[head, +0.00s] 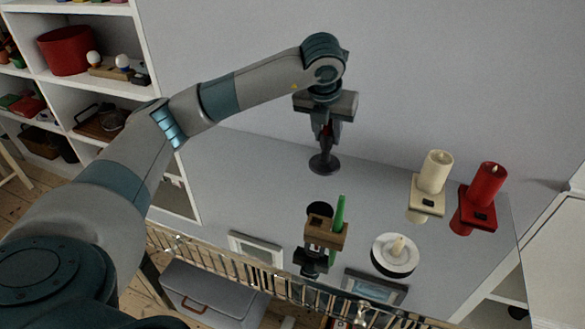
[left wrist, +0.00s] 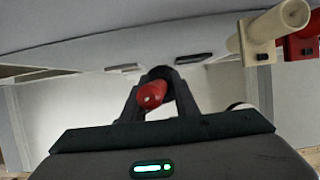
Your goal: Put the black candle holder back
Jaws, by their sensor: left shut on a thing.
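The black candle holder (head: 323,164) has a round dark base and hangs under my left gripper (head: 326,138), at or just above the grey tabletop; I cannot tell whether it touches. The left gripper points down and is shut on it. In the left wrist view, a red candle end (left wrist: 152,94) shows between the two dark fingers (left wrist: 157,108), with a dark round part behind it. The fingers hide much of the holder's stem. My right gripper is not in view.
On the glossy tabletop (head: 265,165) stand a cream candle (head: 435,172), a red candle (head: 487,183), a wooden block with a green candle (head: 326,235) and a white dish with a candle (head: 395,254). A rail (head: 285,285) runs along the front. Shelves (head: 60,85) stand at left.

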